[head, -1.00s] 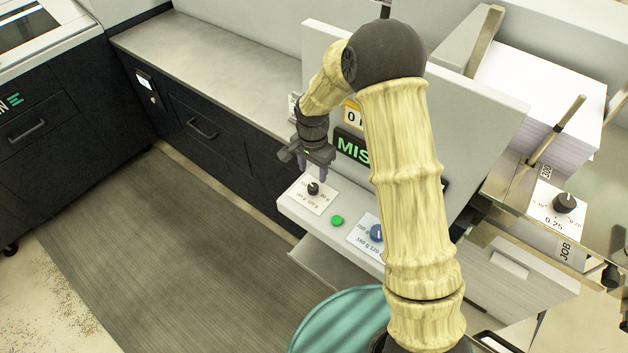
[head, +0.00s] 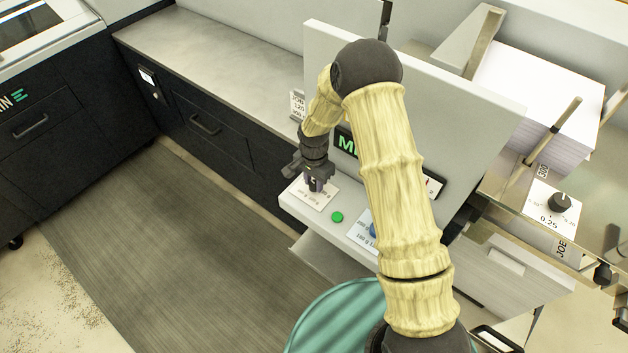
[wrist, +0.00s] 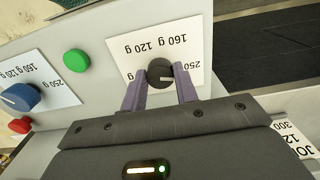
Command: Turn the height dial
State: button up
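A black dial (wrist: 160,72) with a white pointer line sits on a white card (wrist: 120,45) marked 160 g, 120 g and 250 g. In the wrist view, my gripper (wrist: 158,92) has its two purple fingers on either side of this dial, with gaps between fingers and dial. In the head view, my gripper (head: 318,184) is over the same card (head: 312,200) and hides most of the dial. A second black dial (head: 561,202), on a card with 0.25, is at the right. No dial is legibly named height.
A green button (wrist: 76,60) and a blue dial (wrist: 20,97) are on the same panel, beside the black dial. A red button (wrist: 20,125) is below the blue dial. An upright grey panel (head: 460,115) stands behind my arm. A paper stack (head: 535,95) is at the right.

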jog(key=shift+c, duration=1.2)
